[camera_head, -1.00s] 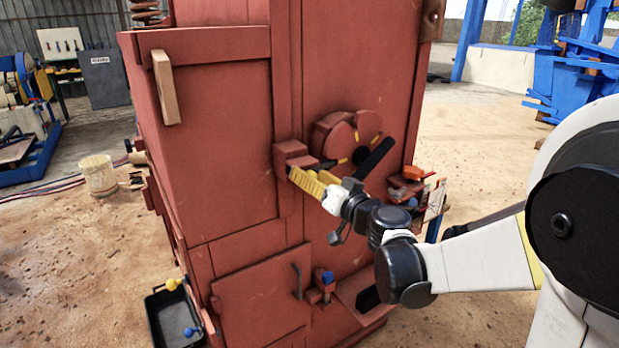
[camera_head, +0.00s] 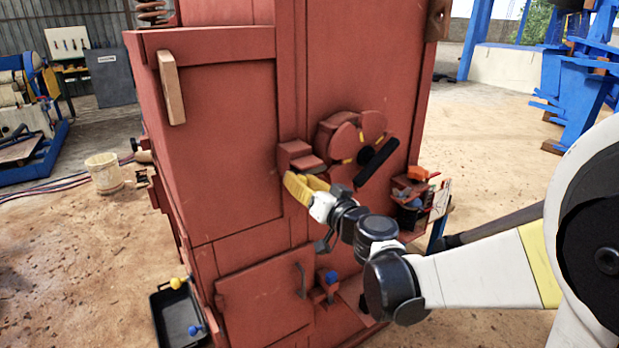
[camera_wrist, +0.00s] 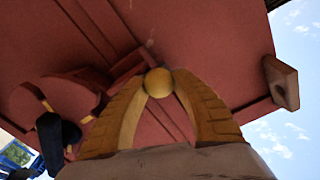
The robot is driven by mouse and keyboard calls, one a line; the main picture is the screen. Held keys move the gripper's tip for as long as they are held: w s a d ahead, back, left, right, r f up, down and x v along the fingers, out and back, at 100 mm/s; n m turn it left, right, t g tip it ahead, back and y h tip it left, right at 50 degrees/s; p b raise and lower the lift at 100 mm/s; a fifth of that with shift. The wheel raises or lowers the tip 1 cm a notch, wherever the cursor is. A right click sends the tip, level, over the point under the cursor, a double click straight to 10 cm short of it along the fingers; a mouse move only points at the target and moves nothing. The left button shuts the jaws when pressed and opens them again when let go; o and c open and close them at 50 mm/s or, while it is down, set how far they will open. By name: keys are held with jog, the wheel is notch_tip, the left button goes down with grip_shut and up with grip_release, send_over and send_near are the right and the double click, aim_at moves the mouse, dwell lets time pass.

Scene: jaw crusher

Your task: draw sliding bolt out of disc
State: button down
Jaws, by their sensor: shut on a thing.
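The red disc (camera_head: 343,138) with yellow marks and a notch is on the front of the red machine, with a black bar handle on it. It also shows at the left of the wrist view (camera_wrist: 68,98). The bolt's red housing (camera_head: 296,155) is left of the disc. My gripper (camera_head: 291,183) has its yellow fingers just below the housing. In the wrist view, my gripper's fingertips (camera_wrist: 160,72) close around a round yellow knob (camera_wrist: 158,84), the sliding bolt's knob. The bolt's shaft is mostly hidden; I cannot tell whether its tip is clear of the disc.
The red machine body (camera_head: 225,150) fills the middle. A small shelf with tools (camera_head: 415,195) is right of the disc. A black tray (camera_head: 178,318) with yellow and blue knobbed pieces is at lower left. A blue knob (camera_head: 331,277) sits beside the lower door.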

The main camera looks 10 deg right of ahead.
jog(key=shift+a, duration=0.15)
jog(key=c, duration=1.2)
grip_release()
jog(key=shift+o, duration=1)
jog(key=shift+a, duration=0.2)
jog(key=shift+d, duration=0.1)
jog(key=v, duration=1.2)
